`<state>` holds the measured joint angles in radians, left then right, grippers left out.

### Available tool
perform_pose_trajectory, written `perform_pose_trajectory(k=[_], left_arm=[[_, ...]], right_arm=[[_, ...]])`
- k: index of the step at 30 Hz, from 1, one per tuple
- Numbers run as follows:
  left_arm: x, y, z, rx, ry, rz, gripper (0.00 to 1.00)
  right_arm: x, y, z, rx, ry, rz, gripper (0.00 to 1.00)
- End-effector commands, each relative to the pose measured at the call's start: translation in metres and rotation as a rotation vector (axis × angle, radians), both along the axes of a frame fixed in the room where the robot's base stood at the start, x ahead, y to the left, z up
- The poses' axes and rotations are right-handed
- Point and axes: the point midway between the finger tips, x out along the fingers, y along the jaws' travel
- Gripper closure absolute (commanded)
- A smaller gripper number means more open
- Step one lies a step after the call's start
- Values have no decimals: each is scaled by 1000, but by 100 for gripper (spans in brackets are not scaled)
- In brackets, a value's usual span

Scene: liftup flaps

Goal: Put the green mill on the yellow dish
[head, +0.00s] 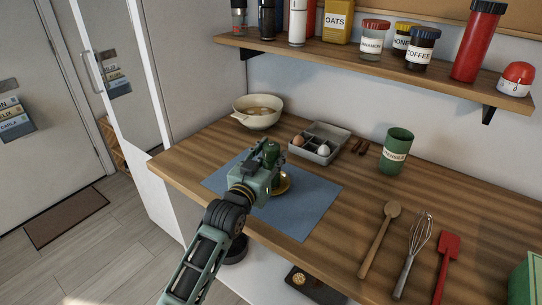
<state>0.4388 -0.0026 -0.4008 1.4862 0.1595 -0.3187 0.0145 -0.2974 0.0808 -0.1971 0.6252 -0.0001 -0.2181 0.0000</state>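The green mill (272,151) stands upright at my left gripper (268,168), over the blue mat. The gripper's fingers close around it, and the gripper body hides its lower part. The yellow dish (284,184) lies on the mat directly behind and below the gripper, and only its right part shows. I cannot tell whether the mill's base touches the dish. My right gripper is not in view.
The blue mat (313,205) lies on the wooden counter. Behind it are a cream bowl (257,112), a grey tray (319,143) with eggs and a green utensil cup (397,150). A spoon, whisk and red spatula (447,250) lie right. A loaded shelf (350,58) hangs above.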

Motion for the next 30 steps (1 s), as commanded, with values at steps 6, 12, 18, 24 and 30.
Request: perform_pose_trajectory(k=[6,12,18,24,30], left_arm=[[0,0,-1,1,1,0,46],[0,0,0,1,1,0,46],[-1,1,5,0,-1,0,46],[-25,12,3,0,0,0,46],[-63,28,2,1,1,1,46]], right_arm=[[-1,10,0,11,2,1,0],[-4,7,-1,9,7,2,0],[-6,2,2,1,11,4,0],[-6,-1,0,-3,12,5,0],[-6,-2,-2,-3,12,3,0]])
